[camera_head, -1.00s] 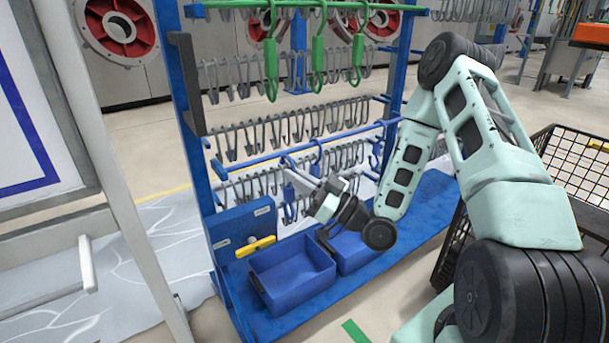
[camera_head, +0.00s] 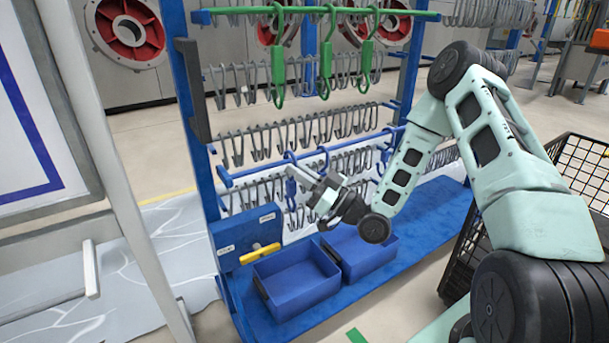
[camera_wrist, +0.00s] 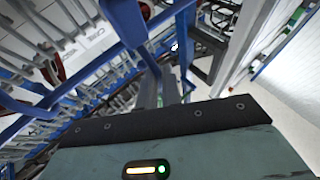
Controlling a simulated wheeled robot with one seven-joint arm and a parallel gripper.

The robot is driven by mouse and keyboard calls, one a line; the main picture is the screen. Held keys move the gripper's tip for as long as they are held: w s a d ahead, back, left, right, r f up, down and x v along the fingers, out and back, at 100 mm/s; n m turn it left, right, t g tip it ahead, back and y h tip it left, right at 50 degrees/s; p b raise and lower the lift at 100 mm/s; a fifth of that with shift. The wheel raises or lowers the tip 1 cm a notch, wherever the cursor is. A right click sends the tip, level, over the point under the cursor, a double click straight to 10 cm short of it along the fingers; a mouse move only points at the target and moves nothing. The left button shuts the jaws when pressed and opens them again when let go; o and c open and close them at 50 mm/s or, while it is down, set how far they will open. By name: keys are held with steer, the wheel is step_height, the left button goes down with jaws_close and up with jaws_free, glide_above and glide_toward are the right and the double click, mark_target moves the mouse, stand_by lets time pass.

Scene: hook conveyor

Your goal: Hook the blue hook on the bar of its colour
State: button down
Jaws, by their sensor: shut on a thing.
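My gripper (camera_head: 299,176) is at the blue bar (camera_head: 250,168) of the rack, shut on the blue hook (camera_head: 291,187). The hook is upright, and its curved top shows at the height of the bar. I cannot tell whether the curve is over the bar or only beside it. In the wrist view the gripper fingers (camera_wrist: 160,90) point away towards the blue rack, and the held hook is not clear there.
Green hooks (camera_head: 326,70) hang from a green bar (camera_head: 240,11) above. Rows of grey hooks (camera_head: 290,132) fill the rack around the blue bar. Two blue bins (camera_head: 297,285) stand on the rack's base below. A black wire basket (camera_head: 580,170) is at the right.

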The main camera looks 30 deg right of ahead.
mark_target(295, 181)
steer(key=shift+w+a+f, duration=0.1)
steer(key=shift+w, duration=1.9)
step_height(295, 181, down, 4)
steer(key=b, duration=0.3)
steer(key=shift+w, duration=0.1)
steer(key=c, duration=1.5)
jaws_free()
steer(key=r+p+v, duration=0.1)
steer(key=v, duration=1.5)
steer(key=shift+s+r+y+p, duration=0.2)
steer(key=shift+s+y+p, duration=0.1)
steer(key=shift+s+y, duration=0.1)
